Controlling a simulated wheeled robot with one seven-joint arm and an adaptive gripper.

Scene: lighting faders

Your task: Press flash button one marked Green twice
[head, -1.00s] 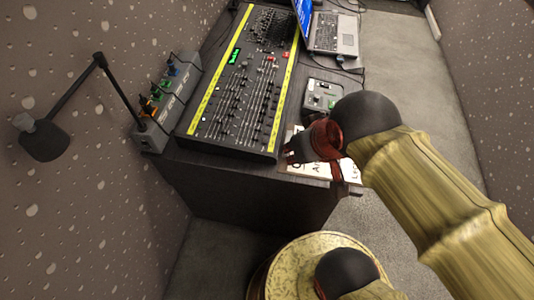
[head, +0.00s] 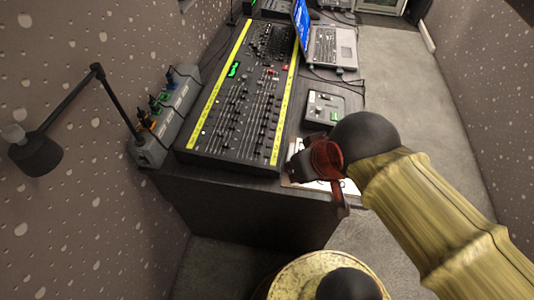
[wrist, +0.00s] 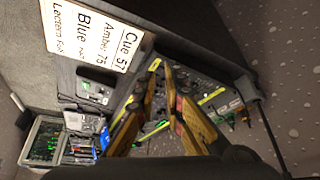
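The lighting console (head: 243,50) is a dark desk with yellow edge strips, rows of faders and a small green display. It also shows in the wrist view (wrist: 205,82), partly behind my fingers. The flash button marked Green cannot be made out; the button markings are too small to read. My gripper (head: 296,164) is just off the console's near right corner in the head view, over a paper card. In the wrist view, my gripper (wrist: 161,73) has its two yellow-brown fingers apart with nothing between them. No contact with the console shows.
A cue card (wrist: 97,35) lies right of the console. A small control box (head: 323,107) and an open laptop (head: 326,46) stand beyond it. A grey box with coloured plugs (head: 168,122) and a black lamp arm (head: 72,98) are at the left by the speckled wall.

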